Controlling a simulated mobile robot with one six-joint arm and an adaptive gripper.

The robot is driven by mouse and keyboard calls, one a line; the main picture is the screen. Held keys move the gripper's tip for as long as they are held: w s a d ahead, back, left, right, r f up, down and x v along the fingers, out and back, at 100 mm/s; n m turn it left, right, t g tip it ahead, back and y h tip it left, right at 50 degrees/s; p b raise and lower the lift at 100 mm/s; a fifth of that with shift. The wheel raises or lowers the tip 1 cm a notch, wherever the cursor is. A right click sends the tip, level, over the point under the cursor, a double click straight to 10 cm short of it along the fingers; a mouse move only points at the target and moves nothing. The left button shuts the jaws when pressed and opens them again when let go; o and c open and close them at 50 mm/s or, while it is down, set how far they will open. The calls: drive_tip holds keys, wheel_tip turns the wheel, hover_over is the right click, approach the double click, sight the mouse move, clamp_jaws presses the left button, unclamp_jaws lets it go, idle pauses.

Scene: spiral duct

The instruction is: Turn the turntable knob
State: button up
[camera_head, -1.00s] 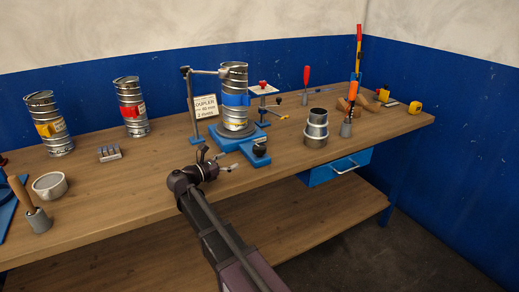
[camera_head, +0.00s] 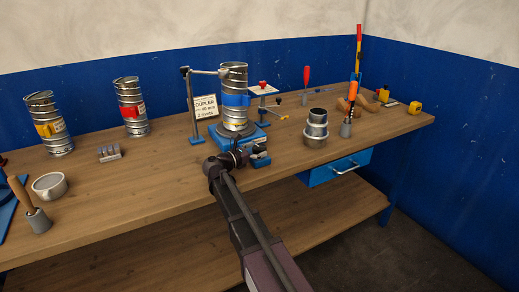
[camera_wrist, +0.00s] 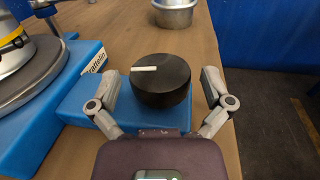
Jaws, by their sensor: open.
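The turntable knob (camera_wrist: 160,82) is a black round knob with a white pointer line, on a blue block (camera_wrist: 85,95) in the wrist view. The pointer line lies roughly crosswise and points left. My gripper (camera_wrist: 185,85) is open, with one finger on each side of the knob and gaps on both sides. In the head view my gripper (camera_head: 246,155) is at the front of the blue turntable base (camera_head: 222,142) and hides much of the knob. A spiral duct (camera_head: 235,82) with a blue band stands upright on the turntable plate (camera_wrist: 30,75).
A post with an arm (camera_head: 190,105) and a sign (camera_head: 205,107) stand left of the duct. A stepped metal fitting (camera_head: 316,128) is to the right. Two banded ducts (camera_head: 131,108) (camera_head: 48,125) stand at the left.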

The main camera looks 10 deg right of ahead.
drive_tip(key=shift+w+d, duration=0.2)
drive_tip(key=shift+d, duration=0.2)
drive_tip(key=c, duration=1)
drive_tip(key=shift+s+n+t+y, duration=0.15)
drive_tip(key=shift+n+t+y, duration=0.4)
drive_tip(key=shift+t, duration=0.25)
